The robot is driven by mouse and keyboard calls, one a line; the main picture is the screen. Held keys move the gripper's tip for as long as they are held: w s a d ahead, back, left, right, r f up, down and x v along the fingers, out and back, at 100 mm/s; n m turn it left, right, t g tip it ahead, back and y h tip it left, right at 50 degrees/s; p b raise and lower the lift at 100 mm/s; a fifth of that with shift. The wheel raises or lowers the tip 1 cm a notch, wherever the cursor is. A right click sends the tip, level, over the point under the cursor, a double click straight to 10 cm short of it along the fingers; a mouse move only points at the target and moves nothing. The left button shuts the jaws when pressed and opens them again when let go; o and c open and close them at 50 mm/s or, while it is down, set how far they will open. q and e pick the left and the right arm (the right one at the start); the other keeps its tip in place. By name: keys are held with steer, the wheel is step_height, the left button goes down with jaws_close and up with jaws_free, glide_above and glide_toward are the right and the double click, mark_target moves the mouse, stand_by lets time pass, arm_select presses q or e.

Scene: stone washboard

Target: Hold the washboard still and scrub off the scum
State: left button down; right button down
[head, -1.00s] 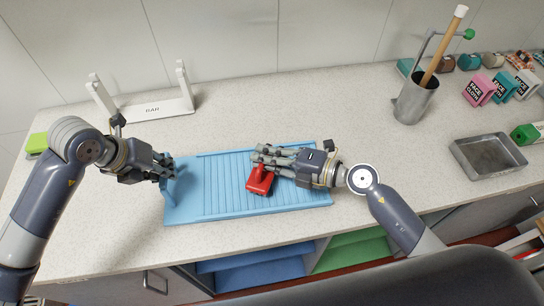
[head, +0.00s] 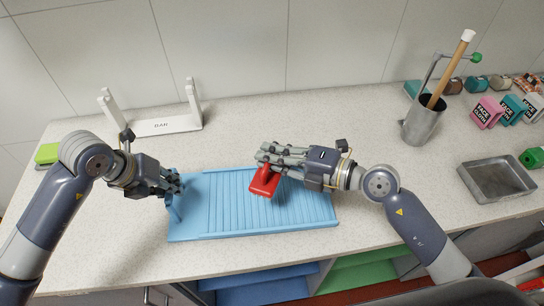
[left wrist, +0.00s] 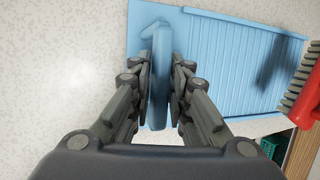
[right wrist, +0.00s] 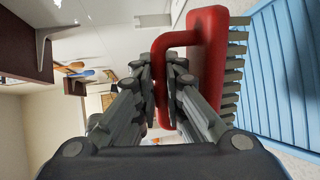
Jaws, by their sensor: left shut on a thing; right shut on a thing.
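The blue ribbed washboard (head: 293,215) lies on the counter. My left gripper (head: 174,184) is shut on its raised handle at the left end, which shows between the fingers in the left wrist view (left wrist: 159,75). My right gripper (head: 266,158) is shut on the handle of a red scrubbing brush (head: 264,183). The right wrist view shows the red brush (right wrist: 207,60) with grey bristles beside the blue ribs. In the left wrist view the brush (left wrist: 310,95) is at the right edge, apart from the board, its shadow on the ribs. I cannot make out any scum.
A white rack-like item (head: 155,126) stands behind my left arm, with a green sponge (head: 47,153) to its left. A metal pot (head: 422,122) holding long-handled tools, a metal tray (head: 497,181) and small boxes (head: 487,112) are on the right. Counter behind the board is clear.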

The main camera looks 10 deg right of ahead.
arm_select(q)
steer(key=shift+s+f, duration=0.1)
steer(key=shift+f, duration=0.1)
steer(key=c, duration=1.4)
jaws_free()
steer(key=shift+w+a, duration=0.1)
steer(key=shift+w, duration=0.1)
arm_select(e)
steer(key=shift+w+a, duration=0.1)
steer(key=shift+w, duration=0.05)
arm_select(q)
steer(key=shift+r, duration=0.15)
steer(key=shift+s+r, duration=0.1)
steer(key=shift+r, duration=0.15)
steer(key=v, duration=1.1)
steer(key=shift+a+r, duration=0.1)
